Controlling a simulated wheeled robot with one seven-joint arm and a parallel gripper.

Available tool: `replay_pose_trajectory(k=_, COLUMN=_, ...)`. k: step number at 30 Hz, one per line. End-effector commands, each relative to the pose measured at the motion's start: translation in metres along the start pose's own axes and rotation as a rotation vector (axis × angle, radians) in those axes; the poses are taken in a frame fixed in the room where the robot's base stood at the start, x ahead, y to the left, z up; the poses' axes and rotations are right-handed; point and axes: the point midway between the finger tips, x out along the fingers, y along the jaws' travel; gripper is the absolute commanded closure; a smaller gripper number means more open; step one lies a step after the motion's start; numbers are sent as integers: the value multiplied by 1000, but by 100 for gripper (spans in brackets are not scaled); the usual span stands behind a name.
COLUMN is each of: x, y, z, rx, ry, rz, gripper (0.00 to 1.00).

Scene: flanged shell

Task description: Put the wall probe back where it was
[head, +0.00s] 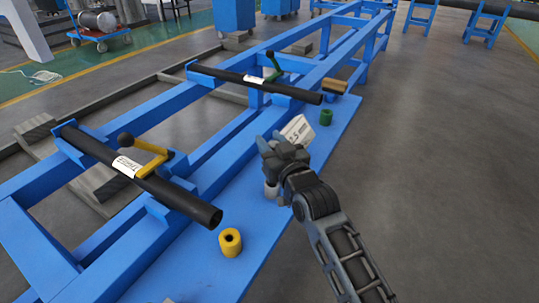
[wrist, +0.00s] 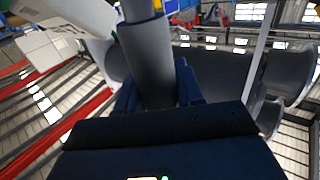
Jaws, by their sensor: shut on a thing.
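My gripper (head: 275,160) is over the blue shelf beside the frame and is shut on a grey cylinder, which looks to be the wall probe (wrist: 148,62). The probe's pale lower end (head: 271,190) shows below my gripper in the head view. A white plate marked "2.5 mm" (head: 298,130) shows just behind my gripper and appears to belong to the probe; it also shows at the upper left of the wrist view (wrist: 55,42). I cannot tell whether the probe's lower end touches the shelf.
Two dark pipes lie across the blue frame, a near one (head: 190,203) with a yellow clamp (head: 152,160) and a far one (head: 225,78) with a green clamp (head: 273,68). The floor at right is clear.

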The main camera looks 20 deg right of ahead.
Motion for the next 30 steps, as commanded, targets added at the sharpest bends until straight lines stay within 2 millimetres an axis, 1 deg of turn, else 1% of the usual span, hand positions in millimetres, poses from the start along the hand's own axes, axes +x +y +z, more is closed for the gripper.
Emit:
replay_pose_trajectory(k=5, x=0, y=-4, z=6, rx=0, ry=0, rz=-1, gripper=94)
replay_pose_trajectory(k=12, x=0, y=-3, z=39, rx=1, ry=-1, rz=0, gripper=94)
replay_pose_trajectory(k=13, x=0, y=-3, z=41, rx=0, ry=-1, rz=0, gripper=94)
replay_pose_trajectory(k=21, x=0, y=-3, z=42, rx=0, ry=1, rz=0, gripper=94)
replay_pose_trajectory(k=25, x=0, y=-3, z=46, rx=0, ry=1, rz=0, gripper=94)
replay_pose_trajectory(k=26, x=0, y=-3, z=44, rx=0, ry=1, rz=0, gripper=61)
replay_pose_trajectory(k=30, x=0, y=-3, z=44, rx=0, ry=0, rz=0, gripper=47)
